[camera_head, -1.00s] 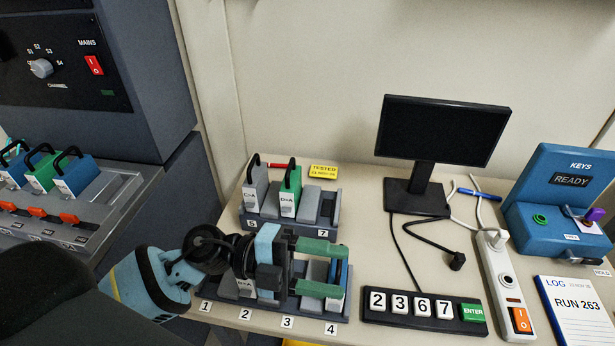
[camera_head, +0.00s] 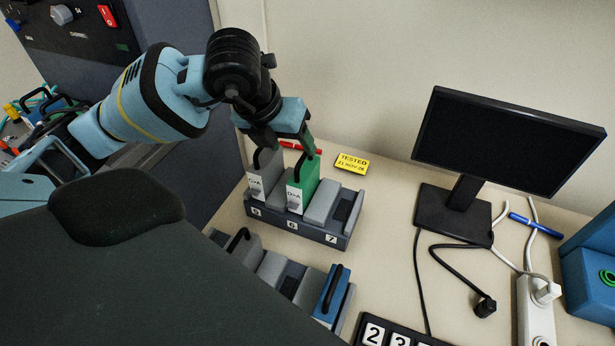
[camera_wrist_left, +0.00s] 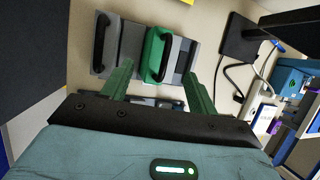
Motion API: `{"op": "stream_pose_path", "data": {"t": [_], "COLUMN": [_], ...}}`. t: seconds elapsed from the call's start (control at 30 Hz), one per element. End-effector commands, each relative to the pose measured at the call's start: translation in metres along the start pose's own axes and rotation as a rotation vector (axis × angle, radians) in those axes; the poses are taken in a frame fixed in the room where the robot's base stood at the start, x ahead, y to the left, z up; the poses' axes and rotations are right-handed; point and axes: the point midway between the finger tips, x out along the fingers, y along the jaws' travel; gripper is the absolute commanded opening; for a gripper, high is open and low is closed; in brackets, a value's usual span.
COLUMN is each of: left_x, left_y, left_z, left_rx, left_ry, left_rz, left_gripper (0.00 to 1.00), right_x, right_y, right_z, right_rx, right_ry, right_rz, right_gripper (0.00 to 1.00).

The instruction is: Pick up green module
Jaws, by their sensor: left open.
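The green module (camera_head: 305,184) stands upright in the middle of the back rack (camera_head: 338,240), behind the number 6, with a dark loop handle on top. My left gripper (camera_head: 281,141) is open and empty above the rack, its fingers just above the tops of the grey and green modules. In the left wrist view the green module (camera_wrist_left: 153,62) lies ahead, between the lines of the two green fingers (camera_wrist_left: 160,88). I cannot tell whether a finger touches it. My right gripper is not in view.
A grey module (camera_head: 263,182) stands close on the green one's left, at number 5. The front rack holds a blue module (camera_head: 330,293). A monitor (camera_head: 505,140) stands to the right. A yellow TESTED tag (camera_head: 352,164) and a red pen (camera_head: 300,147) lie behind the rack.

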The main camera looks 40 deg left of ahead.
Motion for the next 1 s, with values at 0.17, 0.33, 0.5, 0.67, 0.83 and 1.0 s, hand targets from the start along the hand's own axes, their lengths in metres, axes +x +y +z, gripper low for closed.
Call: {"op": "stream_pose_path", "data": {"t": [0.17,0.33,0.5,0.67,0.83,1.0], "left_x": [0.016,0.026,0.035,0.058,0.075,0.078], "left_y": [0.0,0.0,0.0,0.002,0.002,0.002], "left_z": [-0.001,-0.001,-0.001,-0.001,-0.001,-0.001], "left_rx": [0.0,0.0,0.0,0.001,0.0,0.001], "left_ry": [0.005,0.003,0.006,0.006,0.005,0.004], "left_rz": [-0.001,-0.003,-0.002,-0.002,-0.003,-0.004], "left_gripper": [0.59,0.59,0.59,0.59,0.59,0.59], "right_x": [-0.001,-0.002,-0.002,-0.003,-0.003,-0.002], "right_y": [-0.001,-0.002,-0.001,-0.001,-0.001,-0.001], "right_z": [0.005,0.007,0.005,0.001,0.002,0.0], "right_rx": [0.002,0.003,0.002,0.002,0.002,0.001], "right_ry": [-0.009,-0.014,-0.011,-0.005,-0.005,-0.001], "right_rz": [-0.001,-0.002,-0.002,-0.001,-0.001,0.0], "right_gripper": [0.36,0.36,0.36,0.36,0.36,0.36]}}
